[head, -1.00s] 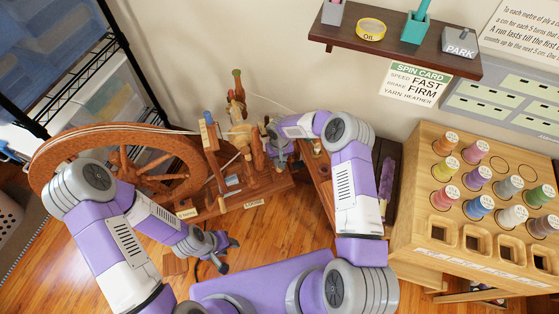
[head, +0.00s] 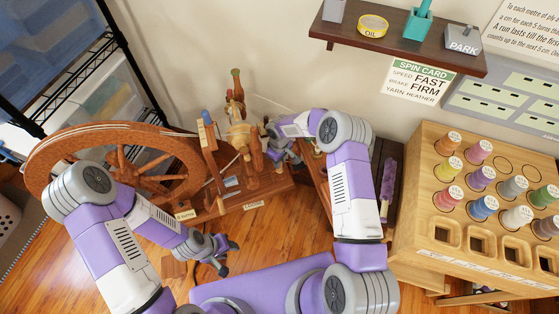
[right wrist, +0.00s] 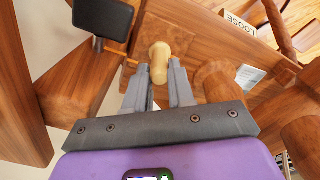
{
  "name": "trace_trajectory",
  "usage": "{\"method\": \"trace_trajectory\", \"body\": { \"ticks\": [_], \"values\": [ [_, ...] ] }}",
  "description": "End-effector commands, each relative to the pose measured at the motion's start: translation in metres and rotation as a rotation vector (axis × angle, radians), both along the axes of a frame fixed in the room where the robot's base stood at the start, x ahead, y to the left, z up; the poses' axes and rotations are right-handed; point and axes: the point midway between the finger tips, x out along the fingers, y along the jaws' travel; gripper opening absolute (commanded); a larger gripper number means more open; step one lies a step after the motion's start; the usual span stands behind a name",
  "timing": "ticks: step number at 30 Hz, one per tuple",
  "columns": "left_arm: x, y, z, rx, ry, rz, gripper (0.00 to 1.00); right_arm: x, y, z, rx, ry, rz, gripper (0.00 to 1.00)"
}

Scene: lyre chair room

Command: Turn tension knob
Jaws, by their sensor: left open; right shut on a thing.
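The spinning wheel stands against the wall, with its large brown drive wheel (head: 50,158) at the left and its upright posts and base right of it. My right gripper (head: 272,148) is among these posts. In the right wrist view a pale wooden tension knob (right wrist: 159,60) sits between the fingertips of my right gripper (right wrist: 158,75), which is shut on it. A white label reading LOOSE (right wrist: 238,22) is beyond it on the wood. The knob is hidden in the head view. My left gripper (head: 228,254) is open and empty over the floor, in front of the wheel.
A dark wall shelf (head: 400,48) hangs above, holding a yellow OIL tin (head: 373,25) and other items. A wooden rack (head: 420,200) of coloured spools stands at the right. A dark shelving frame (head: 60,95) is at the left. Wooden parts crowd close around my right gripper.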

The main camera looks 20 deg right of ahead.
Motion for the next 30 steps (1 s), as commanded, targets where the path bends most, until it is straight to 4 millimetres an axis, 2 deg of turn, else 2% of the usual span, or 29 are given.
{"method": "trace_trajectory", "body": {
  "ticks": [13,14,18,26,30],
  "values": [
    [0.0,0.0,0.0,0.0,0.0,0.0,0.43,0.001,0.0,0.0,-0.001,-0.002,0.009,0.0],
    [0.0,0.0,0.0,0.0,0.0,0.0,0.43,0.001,0.0,0.0,-0.001,-0.002,0.009,0.28],
    [0.0,0.0,0.0,0.0,0.0,0.0,0.43,0.0,0.0,0.0,0.0,-0.001,0.009,0.48],
    [0.0,0.0,0.0,0.0,0.0,0.0,0.43,0.0,0.0,0.001,-0.001,-0.001,0.009,0.48],
    [0.0,0.0,0.005,0.0,0.0,0.0,0.43,0.001,0.0,0.013,-0.001,-0.002,0.01,0.48]
  ]
}}
